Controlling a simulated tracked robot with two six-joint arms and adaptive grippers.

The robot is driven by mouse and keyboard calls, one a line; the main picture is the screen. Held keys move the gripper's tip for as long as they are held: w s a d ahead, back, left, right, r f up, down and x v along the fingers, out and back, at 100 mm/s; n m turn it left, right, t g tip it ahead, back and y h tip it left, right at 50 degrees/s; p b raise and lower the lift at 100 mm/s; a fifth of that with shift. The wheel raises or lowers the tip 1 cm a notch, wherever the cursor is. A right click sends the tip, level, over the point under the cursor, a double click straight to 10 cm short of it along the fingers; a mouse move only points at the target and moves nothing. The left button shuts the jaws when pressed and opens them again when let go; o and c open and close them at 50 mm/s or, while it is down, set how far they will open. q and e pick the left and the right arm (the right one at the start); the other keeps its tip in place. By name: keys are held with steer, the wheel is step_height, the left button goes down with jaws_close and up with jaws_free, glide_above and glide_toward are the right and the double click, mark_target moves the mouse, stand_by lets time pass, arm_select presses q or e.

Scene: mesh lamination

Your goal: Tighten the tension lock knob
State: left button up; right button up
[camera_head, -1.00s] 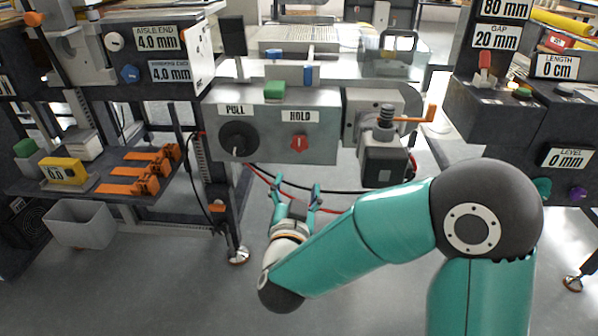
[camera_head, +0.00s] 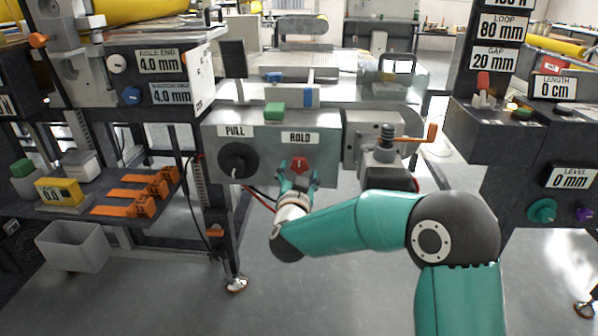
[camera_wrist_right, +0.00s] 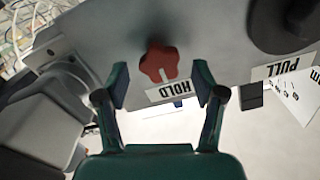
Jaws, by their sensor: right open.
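The red star-shaped knob (camera_head: 299,165) sits on the front of the grey control box (camera_head: 265,144), under the HOLD label (camera_head: 299,138). My right gripper (camera_head: 298,180) is just in front of and slightly below the knob, with its fingers spread. In the right wrist view the knob (camera_wrist_right: 159,64) lies ahead, between and beyond the open fingertips (camera_wrist_right: 160,82), apart from both. The HOLD label (camera_wrist_right: 168,88) reads upside down there. My left gripper is in neither view.
A black PULL knob (camera_head: 238,160) is left of the red one. A grey motor block with an orange crank (camera_head: 432,132) stands to the right. A green button (camera_head: 274,111) sits on the box top. Red and black cables hang below the box.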

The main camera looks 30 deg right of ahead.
steer(key=shift+x, duration=1.1)
steer(key=c, duration=1.1)
steer(key=shift+c, duration=0.2)
